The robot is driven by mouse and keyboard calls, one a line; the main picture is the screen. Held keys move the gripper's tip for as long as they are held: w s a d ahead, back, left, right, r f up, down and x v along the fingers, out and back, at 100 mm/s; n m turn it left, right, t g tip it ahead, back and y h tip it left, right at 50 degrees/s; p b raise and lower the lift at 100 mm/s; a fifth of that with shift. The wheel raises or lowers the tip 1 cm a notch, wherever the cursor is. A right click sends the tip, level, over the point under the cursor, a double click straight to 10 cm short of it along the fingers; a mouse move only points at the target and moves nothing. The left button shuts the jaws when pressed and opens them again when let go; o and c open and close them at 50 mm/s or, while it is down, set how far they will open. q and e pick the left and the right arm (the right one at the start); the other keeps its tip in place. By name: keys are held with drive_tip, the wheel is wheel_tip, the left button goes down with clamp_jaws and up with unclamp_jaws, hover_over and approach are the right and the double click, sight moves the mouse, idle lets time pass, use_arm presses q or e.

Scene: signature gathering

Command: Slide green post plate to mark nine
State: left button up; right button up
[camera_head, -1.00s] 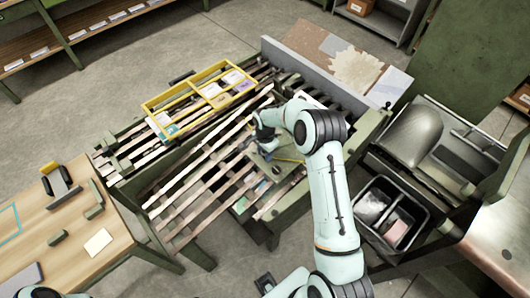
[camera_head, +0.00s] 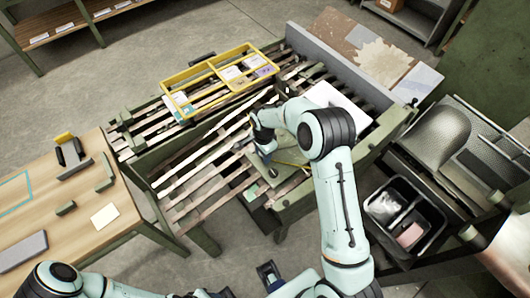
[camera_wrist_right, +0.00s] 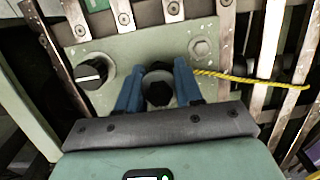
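The green post plate (camera_head: 283,181) lies on the slatted frame at its front right. Its post (camera_wrist_right: 158,88) stands up from the plate, which fills the middle of the right wrist view (camera_wrist_right: 125,50). My right gripper (camera_wrist_right: 158,72) has one blue finger on each side of the post, with no clear gap. In the head view my right gripper (camera_head: 266,155) is over the plate and partly hides it. My left gripper (camera_head: 268,272) is low at the bottom centre, away from the frame; its opening is unclear. I cannot make out mark nine.
A black knob (camera_wrist_right: 93,72) and a yellow cord (camera_wrist_right: 250,78) are beside the post. A yellow divided tray (camera_head: 205,68) sits at the frame's back. A wooden table (camera_head: 88,222) stands left; a dark two-part bin (camera_head: 403,205) stands right. Long slats cross the frame.

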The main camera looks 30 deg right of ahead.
drive_tip(key=shift+o, duration=1.3)
wheel_tip(320, 180, up, 14)
drive_tip(key=shift+f+p, duration=0.25)
drive_tip(key=shift+p, duration=0.05)
